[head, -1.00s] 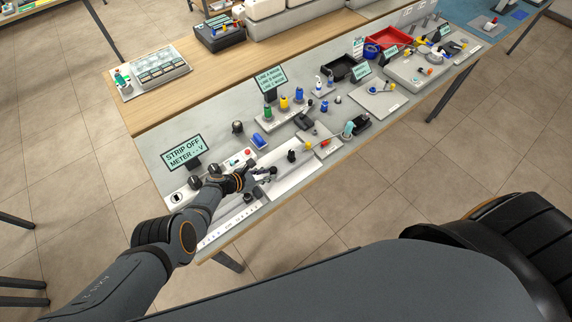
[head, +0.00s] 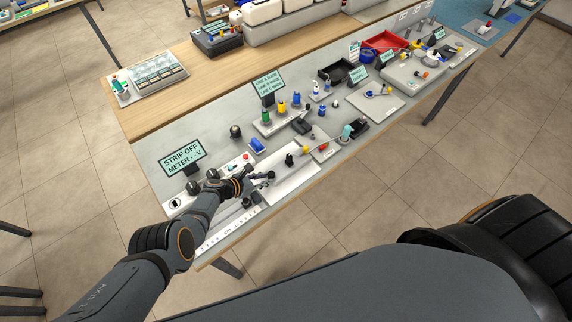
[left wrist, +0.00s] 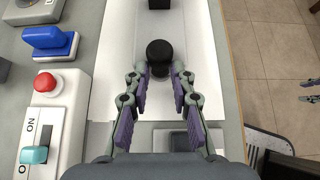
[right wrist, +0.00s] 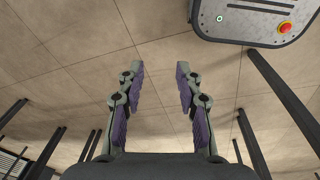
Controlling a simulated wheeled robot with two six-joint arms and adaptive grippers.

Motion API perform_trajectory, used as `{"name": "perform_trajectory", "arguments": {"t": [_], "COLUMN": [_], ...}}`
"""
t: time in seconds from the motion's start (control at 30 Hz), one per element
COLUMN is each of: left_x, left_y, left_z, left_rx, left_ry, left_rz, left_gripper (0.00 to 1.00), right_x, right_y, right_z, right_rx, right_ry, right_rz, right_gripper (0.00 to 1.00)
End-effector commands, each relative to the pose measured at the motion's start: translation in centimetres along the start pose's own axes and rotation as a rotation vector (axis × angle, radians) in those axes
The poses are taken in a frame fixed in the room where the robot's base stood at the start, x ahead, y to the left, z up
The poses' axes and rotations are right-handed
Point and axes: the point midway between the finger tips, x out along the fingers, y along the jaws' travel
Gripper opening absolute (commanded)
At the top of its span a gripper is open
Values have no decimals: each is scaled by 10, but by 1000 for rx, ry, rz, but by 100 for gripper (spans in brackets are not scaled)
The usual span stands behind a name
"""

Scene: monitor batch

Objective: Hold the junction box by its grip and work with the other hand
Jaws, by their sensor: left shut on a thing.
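My left gripper (head: 264,178) is low over the near left part of the bench. In the left wrist view its fingers (left wrist: 159,72) are closed on either side of an upright black round-topped knob (left wrist: 158,52), over a white strip. I cannot tell whether this knob is the junction box's grip; the box itself is not clear, and the gripper hides what lies under it. My right gripper (right wrist: 160,68) is open and empty, with bare floor behind it; it does not show in the head view.
A white control box with a red button (left wrist: 45,82) and a blue-handled block (left wrist: 50,42) stand left of the gripper. A meter sign (head: 182,157) stands behind. A black tray (head: 342,72) and red tray (head: 384,42) are farther right. The bench's front edge is close.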

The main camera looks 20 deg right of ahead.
Motion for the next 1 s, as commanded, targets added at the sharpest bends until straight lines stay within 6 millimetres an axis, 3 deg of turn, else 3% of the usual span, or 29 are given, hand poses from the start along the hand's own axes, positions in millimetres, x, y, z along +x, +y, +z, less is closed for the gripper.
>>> {"name": "perform_trajectory", "arguments": {"t": [0.17,0.27,0.47,0.6,0.8,1.0], "left_x": [0,0,0,0,0,0], "left_y": [-1,-1,-1,-1,-1,-1], "left_z": [-1,-1,-1,-1,-1,-1], "left_rx": [-1,-1,-1,-1,-1,-1], "left_ry": [2,2,2,2,2,2], "left_rz": [-1,-1,-1,-1,-1,-1], "left_gripper": [0,0,0,0,0,0], "right_x": [-12,-29,-81,-130,-213,-275], "right_y": [8,12,12,7,-8,-24], "right_z": [-76,-132,-236,-301,-373,-408], "right_rx": [-1,-8,-40,-80,-164,-239], "right_ry": [98,171,321,429,581,682], "right_rz": [-5,-18,-61,-101,-163,-208], "right_gripper": [36,36,36,36,36,36]}}
